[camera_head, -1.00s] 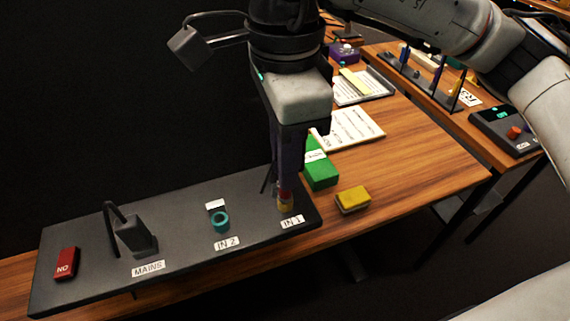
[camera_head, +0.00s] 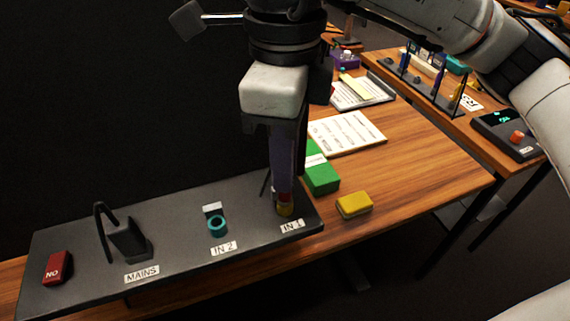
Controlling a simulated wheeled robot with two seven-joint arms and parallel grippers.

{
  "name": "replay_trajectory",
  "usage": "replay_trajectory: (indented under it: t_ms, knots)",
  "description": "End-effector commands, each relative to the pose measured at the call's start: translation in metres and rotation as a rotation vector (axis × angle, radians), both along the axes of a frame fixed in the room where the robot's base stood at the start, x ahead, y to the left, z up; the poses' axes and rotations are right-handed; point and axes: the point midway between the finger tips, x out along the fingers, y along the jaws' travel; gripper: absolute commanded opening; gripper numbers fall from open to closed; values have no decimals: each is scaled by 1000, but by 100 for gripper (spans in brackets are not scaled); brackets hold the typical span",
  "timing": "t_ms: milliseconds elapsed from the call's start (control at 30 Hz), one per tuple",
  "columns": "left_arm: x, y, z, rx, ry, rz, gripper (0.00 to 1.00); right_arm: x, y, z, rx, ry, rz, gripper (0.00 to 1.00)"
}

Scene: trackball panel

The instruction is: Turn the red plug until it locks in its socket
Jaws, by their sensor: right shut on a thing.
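My right gripper (camera_head: 281,194) points down over the IN 1 place at the right end of the dark panel (camera_head: 180,242). It is shut on the red plug (camera_head: 287,197), of which only a small red part shows between the fingers. A yellow ring (camera_head: 285,211) shows just below the plug, at the panel. The fingers hide most of the plug and socket, so I cannot tell how far it is turned. The teal IN 2 socket (camera_head: 217,226) is empty, to the left. My left gripper is not in view.
A black MAINS lever (camera_head: 122,238) and a red NO block (camera_head: 57,267) stand on the panel's left part. A green box (camera_head: 321,177) and a yellow block (camera_head: 354,205) lie on the wooden table close to the right of the gripper. Papers lie behind.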

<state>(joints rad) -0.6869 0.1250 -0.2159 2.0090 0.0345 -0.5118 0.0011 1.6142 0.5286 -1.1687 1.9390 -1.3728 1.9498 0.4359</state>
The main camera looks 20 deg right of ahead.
Motion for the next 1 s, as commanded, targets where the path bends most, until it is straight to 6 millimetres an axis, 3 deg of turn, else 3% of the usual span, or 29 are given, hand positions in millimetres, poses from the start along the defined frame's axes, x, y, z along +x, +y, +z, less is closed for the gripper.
replay_trajectory:
  t_ms: [367, 400, 500, 833, 1000]
  knots:
    - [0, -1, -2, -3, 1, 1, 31, 0, 0, -1, -2, 2, -59, 0]
    - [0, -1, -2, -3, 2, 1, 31, 0, 0, -1, -2, 2, -59, 18]
    - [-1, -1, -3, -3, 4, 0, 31, 0, 0, -1, -1, 2, -59, 35]
    - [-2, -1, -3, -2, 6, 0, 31, 0, 0, 3, -1, 1, -58, 35]
    - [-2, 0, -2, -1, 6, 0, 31, 0, 1, 25, 1, -2, -58, 35]
